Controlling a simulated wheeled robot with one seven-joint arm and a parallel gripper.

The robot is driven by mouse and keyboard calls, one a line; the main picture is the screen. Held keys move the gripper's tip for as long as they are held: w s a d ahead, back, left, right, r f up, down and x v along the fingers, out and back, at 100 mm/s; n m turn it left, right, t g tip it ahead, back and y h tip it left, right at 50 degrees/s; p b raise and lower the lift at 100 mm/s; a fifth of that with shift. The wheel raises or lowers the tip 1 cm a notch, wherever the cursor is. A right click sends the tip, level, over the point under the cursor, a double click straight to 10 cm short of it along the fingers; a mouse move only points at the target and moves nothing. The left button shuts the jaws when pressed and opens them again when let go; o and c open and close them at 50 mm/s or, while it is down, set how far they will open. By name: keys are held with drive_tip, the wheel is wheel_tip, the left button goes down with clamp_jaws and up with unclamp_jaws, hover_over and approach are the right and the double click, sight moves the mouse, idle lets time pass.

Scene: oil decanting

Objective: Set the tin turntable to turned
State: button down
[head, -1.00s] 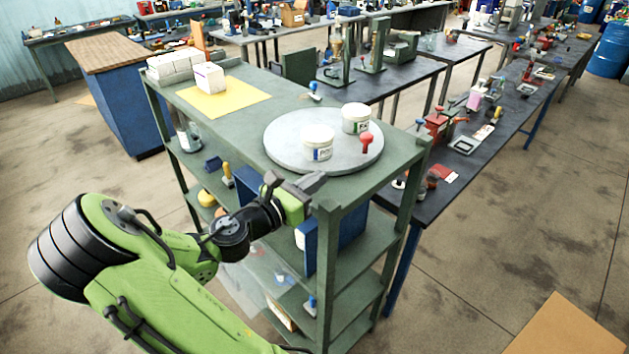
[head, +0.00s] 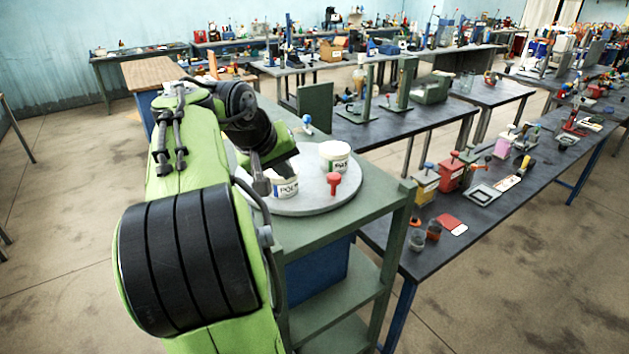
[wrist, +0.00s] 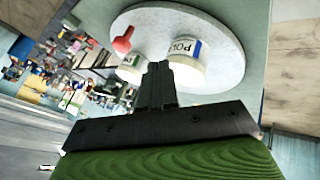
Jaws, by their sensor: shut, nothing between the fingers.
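The tin turntable (head: 312,203) is a round pale grey disc on top of the green shelf rack. Two white labelled tubs stand on it, a nearer one (head: 286,188) and a farther one (head: 335,156). A red knob (head: 333,183) stands near its right edge. My gripper (head: 262,186) is shut and empty, at the left side of the disc beside the nearer tub. In the wrist view the turntable (wrist: 226,66) lies beyond the shut fingers (wrist: 155,75), with the red knob (wrist: 122,44) at its left edge. Whether the fingers touch anything is unclear. My arm hides the disc's left part.
The green rack (head: 385,212) has a free corner right of the disc. A dark bench (head: 430,262) stands close on the right, with a red can (head: 451,172), cups and a red card (head: 450,222). Open floor lies at the lower right.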

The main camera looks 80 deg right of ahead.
drive_tip(key=b, duration=0.1)
hover_over(317, 200)
drive_tip(key=w+a, duration=0.3)
drive_tip(key=f, duration=0.5)
drive_tip(key=shift+s+d+f, duration=0.1)
drive_tip(key=shift+s+d, duration=0.1)
drive_tip(key=shift+d, duration=0.05)
drive_tip(key=shift+s+d+f, duration=0.1)
drive_tip(key=shift+s+d, duration=1.2)
drive_tip(key=shift+s, duration=0.2)
drive_tip(key=shift+w, duration=0.1)
